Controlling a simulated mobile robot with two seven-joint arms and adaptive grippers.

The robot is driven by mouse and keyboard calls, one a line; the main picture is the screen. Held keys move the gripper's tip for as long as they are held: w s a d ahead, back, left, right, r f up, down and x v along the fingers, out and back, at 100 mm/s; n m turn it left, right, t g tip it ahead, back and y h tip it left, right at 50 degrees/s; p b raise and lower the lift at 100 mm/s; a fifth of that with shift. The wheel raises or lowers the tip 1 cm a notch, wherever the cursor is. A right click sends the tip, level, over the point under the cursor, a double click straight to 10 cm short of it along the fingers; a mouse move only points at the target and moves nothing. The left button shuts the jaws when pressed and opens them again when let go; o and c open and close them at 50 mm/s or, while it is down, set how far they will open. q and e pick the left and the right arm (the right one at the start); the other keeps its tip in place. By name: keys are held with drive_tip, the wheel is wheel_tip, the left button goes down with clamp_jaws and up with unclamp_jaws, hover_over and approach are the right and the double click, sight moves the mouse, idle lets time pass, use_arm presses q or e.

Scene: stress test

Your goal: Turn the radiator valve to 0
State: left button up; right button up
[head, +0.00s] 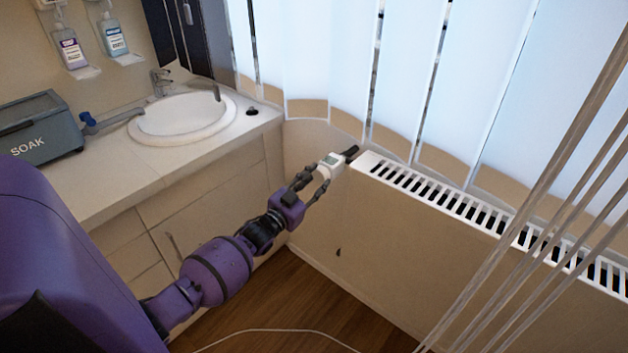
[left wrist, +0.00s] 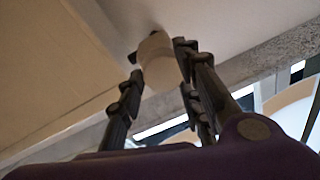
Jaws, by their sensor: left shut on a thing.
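In the left wrist view the pale, rounded valve (left wrist: 158,66) sits between the dark fingers of my left gripper (left wrist: 155,82). The number on the valve cannot be read. My right gripper is not in view.
A counter with a white sink (head: 182,118) and a grey box marked SOAK (head: 40,130) stands left of my arm. Vertical blinds (head: 400,70) hang behind the radiator. Pale cords (head: 545,190) hang at the right. A white cable (head: 270,331) lies on the wooden floor.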

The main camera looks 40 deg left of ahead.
use_arm(q)
drive_tip(key=n, duration=0.3)
drive_tip(key=n+p, duration=0.1)
drive_tip(key=n, duration=0.1)
drive_tip(key=shift+s+d+f+g, duration=0.1)
drive_tip(key=shift+d+f+g, duration=0.15)
drive_tip(key=shift+g, duration=0.05)
drive_tip(key=shift+n, duration=0.5)
drive_tip(key=o, duration=1.1)
drive_tip(key=shift+r, duration=0.1)
drive_tip(key=shift+c, duration=0.2)
drive_tip(key=shift+r, duration=0.1)
drive_tip(key=s, duration=1.2)
drive_tip(key=shift+f, duration=0.25)
